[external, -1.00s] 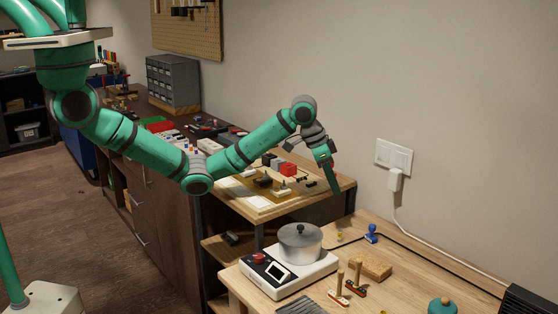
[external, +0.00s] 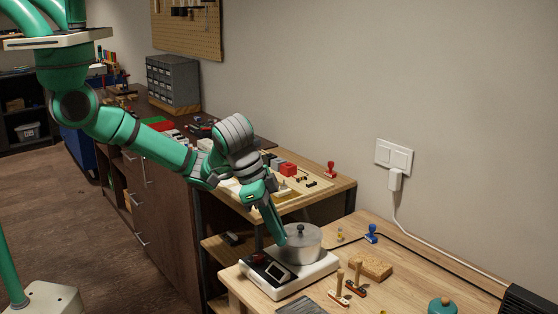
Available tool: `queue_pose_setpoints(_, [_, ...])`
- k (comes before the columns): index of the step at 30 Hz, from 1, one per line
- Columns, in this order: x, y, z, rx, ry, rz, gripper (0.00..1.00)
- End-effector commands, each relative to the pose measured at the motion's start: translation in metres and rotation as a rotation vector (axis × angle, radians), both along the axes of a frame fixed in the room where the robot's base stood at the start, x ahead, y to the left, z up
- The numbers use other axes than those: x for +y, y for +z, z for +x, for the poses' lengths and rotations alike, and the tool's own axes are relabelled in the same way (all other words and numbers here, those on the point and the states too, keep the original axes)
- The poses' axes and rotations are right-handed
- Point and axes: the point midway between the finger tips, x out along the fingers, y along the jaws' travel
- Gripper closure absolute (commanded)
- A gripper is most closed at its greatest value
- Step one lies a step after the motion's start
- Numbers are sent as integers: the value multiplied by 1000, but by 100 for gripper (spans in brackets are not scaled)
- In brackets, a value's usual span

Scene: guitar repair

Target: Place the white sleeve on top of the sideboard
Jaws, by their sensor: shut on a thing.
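My gripper (external: 281,236) points down at the left side of the grey lidded pot (external: 303,246), over the back of the white appliance under it. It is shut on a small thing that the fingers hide. Whether it touches the pot I cannot tell. The sideboard (external: 158,208) is the long dark brown cabinet with drawers at left, behind my arm. I cannot pick out the white sleeve with certainty in the external view.
The white appliance (external: 318,277) has a dark display and stands on the wooden bench (external: 440,275). A red stamp (external: 330,169) stands on the raised shelf behind. A grey drawer organizer (external: 173,82) and many small items crowd the sideboard's top.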

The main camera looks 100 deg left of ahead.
Motion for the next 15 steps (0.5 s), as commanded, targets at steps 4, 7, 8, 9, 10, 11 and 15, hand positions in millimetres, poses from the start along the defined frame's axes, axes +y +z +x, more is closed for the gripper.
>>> queue_pose_setpoints(4, [6, 0, 7, 0, 4, -3, 100])
queue_pose_setpoints(7, [22, -1, 24, -1, 9, -7, 100])
queue_pose_setpoints(8, [30, -1, 31, -1, 10, -9, 100])
queue_pose_setpoints(9, [41, -2, 41, -2, 13, -11, 100])
queue_pose_setpoints(10, [50, -3, 49, -4, 16, -12, 100])
queue_pose_setpoints(11, [60, -4, 56, -4, 16, -13, 100])
queue_pose_setpoints(15, [107, -11, 85, -3, 17, -15, 100])
